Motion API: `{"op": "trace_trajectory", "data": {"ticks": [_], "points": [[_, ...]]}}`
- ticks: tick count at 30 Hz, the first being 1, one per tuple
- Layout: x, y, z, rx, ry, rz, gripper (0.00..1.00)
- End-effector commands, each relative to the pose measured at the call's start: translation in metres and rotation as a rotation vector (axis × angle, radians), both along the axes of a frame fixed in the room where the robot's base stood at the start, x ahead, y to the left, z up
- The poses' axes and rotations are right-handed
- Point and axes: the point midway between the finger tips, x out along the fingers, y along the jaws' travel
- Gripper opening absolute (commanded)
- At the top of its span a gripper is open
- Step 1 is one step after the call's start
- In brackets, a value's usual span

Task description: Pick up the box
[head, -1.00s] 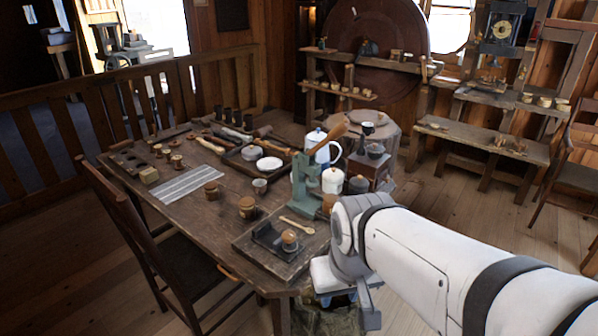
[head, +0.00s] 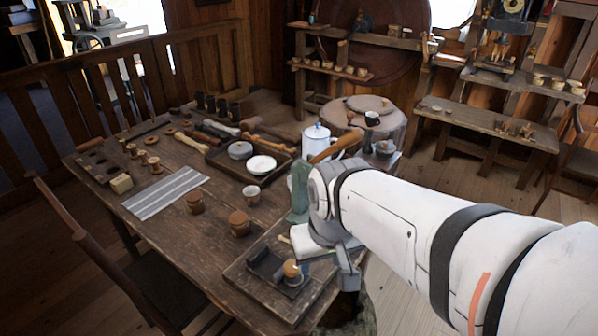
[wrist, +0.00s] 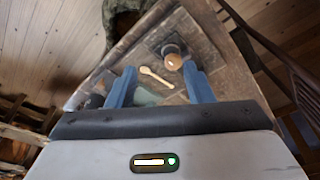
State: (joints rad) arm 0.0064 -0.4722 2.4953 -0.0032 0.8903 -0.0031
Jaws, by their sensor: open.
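A small tan block-like box (head: 121,183) sits on the wooden table (head: 155,235) at its left side, by the corner of a striped cloth. My gripper (wrist: 160,85) is open and empty, its two blue fingers apart in the wrist view. It hangs over the near right corner of the table, across the table from the box. Between and beyond the fingers, the wrist view shows a wooden spoon (wrist: 155,77) and a round wooden-topped jar (wrist: 172,57). The box is not recognisable in the wrist view.
A dark tray (head: 283,273) holds the wooden-topped jar near my gripper. Lidded wooden jars (head: 239,223), a white cup (head: 252,195) and the striped cloth (head: 166,193) lie between. Small spools (head: 155,166) stand behind the box. A chair (head: 85,245) is at the near left edge.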

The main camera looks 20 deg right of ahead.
Motion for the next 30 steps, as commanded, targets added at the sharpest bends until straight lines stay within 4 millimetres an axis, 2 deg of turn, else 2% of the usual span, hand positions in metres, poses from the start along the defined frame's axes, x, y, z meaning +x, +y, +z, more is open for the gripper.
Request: {"op": "trace_trajectory", "data": {"ticks": [1,5,11,15,18,24,30], "points": [[0.008,-0.003,-0.002,0.0,-0.002,-0.01,0.51],[0.045,-0.008,-0.01,0.0,-0.019,-0.051,0.62],[0.13,-0.054,-0.041,-0.005,-0.074,-0.163,0.78],[0.179,-0.092,-0.071,-0.012,-0.112,-0.233,0.78],[0.203,-0.115,-0.09,-0.016,-0.134,-0.27,0.78],[0.227,-0.141,-0.112,-0.022,-0.159,-0.309,0.78],[0.236,-0.146,-0.13,-0.023,-0.162,-0.314,0.78]]}}
